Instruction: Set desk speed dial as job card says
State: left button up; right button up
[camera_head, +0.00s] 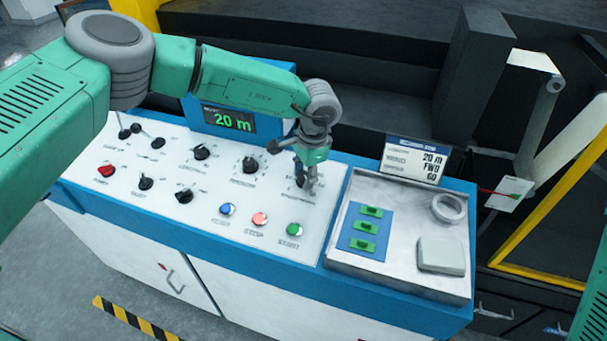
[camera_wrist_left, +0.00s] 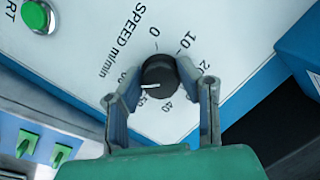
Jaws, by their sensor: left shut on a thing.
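The speed dial (camera_wrist_left: 158,72) is a black round knob in the left wrist view, on a white panel marked "SPEED m/min" with numbers around it. Its white pointer mark faces left and slightly down in that view, near the 50 and 60 marks. My left gripper (camera_head: 308,188) is at the dial at the right end of the panel and hides most of it in the head view. In the left wrist view my left gripper (camera_wrist_left: 162,95) has its fingers on both sides of the knob, shut on it. The job card (camera_head: 414,160) reads "20 m", "FWD" and what looks like "60". My right gripper is out of view.
A display (camera_head: 229,119) reads "20 m". Stop (camera_head: 260,219), start (camera_head: 294,230) and blue (camera_head: 227,209) buttons sit in front of the dial, with several other knobs to the left. A metal tray (camera_head: 405,205) to the right holds a roll, a block and green pieces.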

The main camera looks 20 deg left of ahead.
pick_arm(q)
jog(key=shift+f+m, duration=0.15)
jog(key=shift+m, duration=0.15)
jog(key=o, duration=1.1)
jog(key=shift+o, duration=0.2)
jog(key=shift+w, duration=0.1)
notch_tip(320, 180, up, 12)
jog(key=d, duration=0.2)
jog(key=shift+f, duration=0.2)
jog(key=shift+a, duration=0.1)
